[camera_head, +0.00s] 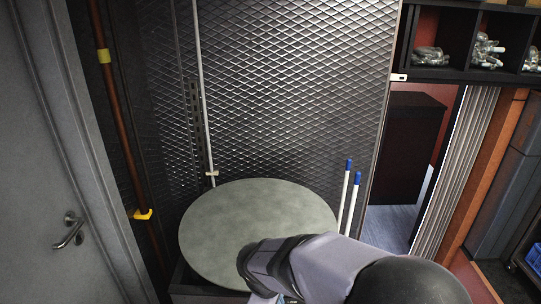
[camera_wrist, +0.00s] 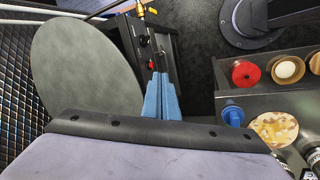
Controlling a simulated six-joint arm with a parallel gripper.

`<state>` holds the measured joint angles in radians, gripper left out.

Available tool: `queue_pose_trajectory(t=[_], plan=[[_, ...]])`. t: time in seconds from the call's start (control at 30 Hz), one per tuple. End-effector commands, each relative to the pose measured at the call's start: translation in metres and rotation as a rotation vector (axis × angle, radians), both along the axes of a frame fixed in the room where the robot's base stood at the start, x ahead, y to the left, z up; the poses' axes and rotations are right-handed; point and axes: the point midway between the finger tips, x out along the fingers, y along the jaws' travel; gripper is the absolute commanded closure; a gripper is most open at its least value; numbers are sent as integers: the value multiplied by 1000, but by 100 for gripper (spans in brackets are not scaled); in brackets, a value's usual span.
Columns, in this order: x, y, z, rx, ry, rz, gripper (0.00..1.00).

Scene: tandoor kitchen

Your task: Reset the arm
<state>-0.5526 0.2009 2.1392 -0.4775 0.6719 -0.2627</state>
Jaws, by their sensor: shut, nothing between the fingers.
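My gripper (camera_wrist: 160,75) shows in the wrist view as two light-blue fingers that reach out past my grey and black wrist link. The fingertips are together and hold nothing. They point toward the dark unit with knobs, beside the round top. In the head view my arm comes in at the bottom and lies over the lower right edge of the round grey-green top (camera_head: 255,222). There my gripper is mostly hidden below the arm, with only a bit of light blue at the bottom edge. I cannot tell the gap between gripper and surfaces.
A dark unit with knobs (camera_wrist: 140,40) stands beside the round top. A counter (camera_wrist: 225,105) at right holds a red round container (camera_wrist: 244,73), a blue item (camera_wrist: 232,116) and a speckled disc (camera_wrist: 273,129). Two blue-capped poles (camera_head: 347,190) stand behind the arm. A grey door (camera_head: 60,150) is left.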

Motion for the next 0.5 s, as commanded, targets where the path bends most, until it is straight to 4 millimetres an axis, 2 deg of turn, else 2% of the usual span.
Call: queue_pose_trajectory(t=[0.03, 0.1, 0.2, 0.33, 0.5], plan=[[-14, -35, -2, 40, 27, -164, 100], [-37, -69, -6, 94, 65, -370, 100], [-72, -103, -12, 164, 109, -637, 100], [-108, -127, -18, 241, 147, -907, 100], [-135, -138, -22, 299, 174, -1110, 100]])
